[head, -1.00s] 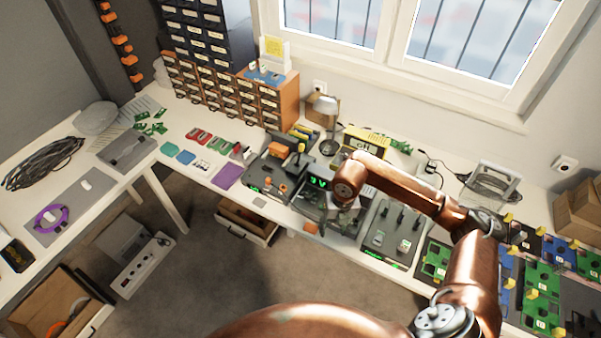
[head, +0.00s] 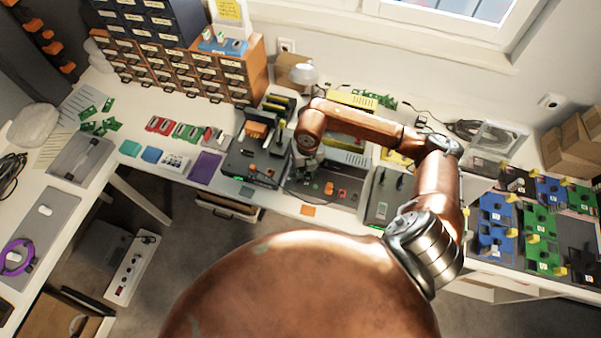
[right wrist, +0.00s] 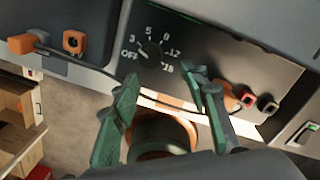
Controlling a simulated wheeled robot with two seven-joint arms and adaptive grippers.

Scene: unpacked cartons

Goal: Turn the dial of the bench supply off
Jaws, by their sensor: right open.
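The bench supply (head: 345,187) stands on the bench, partly hidden behind my right arm in the head view. In the right wrist view its dark front panel (right wrist: 225,62) carries a small black dial (right wrist: 150,51), ringed by white marks from OFF to 18. A small light mark shows on the dial's left side; I cannot tell exactly which setting it points at. My right gripper (right wrist: 160,79) is open, its green-grey fingers apart just short of the dial, with nothing between the tips. In the head view the right gripper (head: 308,172) is small, beside the supply's front. My left gripper is not in view.
Red and black sockets (right wrist: 255,102) sit on the panel right of the dial. An orange plug with a black cable (right wrist: 25,43) is at the left. A soldering unit (head: 255,150) stands left of the supply, and circuit boards (head: 540,220) lie at the right.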

